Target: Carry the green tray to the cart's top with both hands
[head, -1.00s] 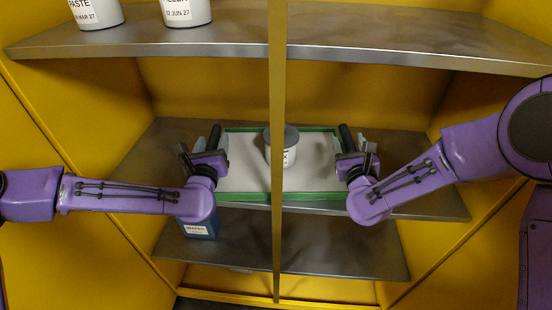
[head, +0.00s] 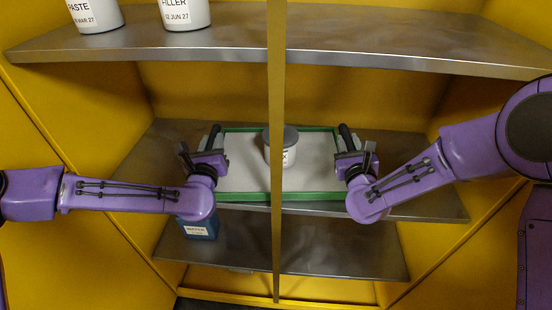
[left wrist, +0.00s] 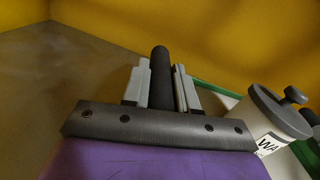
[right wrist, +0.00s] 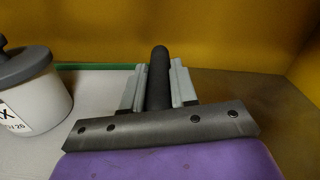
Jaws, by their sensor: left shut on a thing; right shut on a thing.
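The green tray (head: 240,197) has a green rim and a pale floor, and is at the middle shelf inside the yellow cabinet. A white jar with a grey lid (head: 291,148) stands on it, partly hidden by a vertical yellow post; the jar also shows in the right wrist view (right wrist: 35,92). My left gripper (head: 209,140) is shut on the tray's dark left handle (left wrist: 160,80). My right gripper (head: 352,143) is shut on the dark right handle (right wrist: 157,80). The cart is not in view.
The yellow post (head: 276,240) stands upright in front of the tray's middle. An upper shelf (head: 370,50) holds two white tubs (head: 185,12) at left. A lower shelf (head: 340,250) lies below, with a blue container (head: 200,228) at left. Yellow walls flank both arms.

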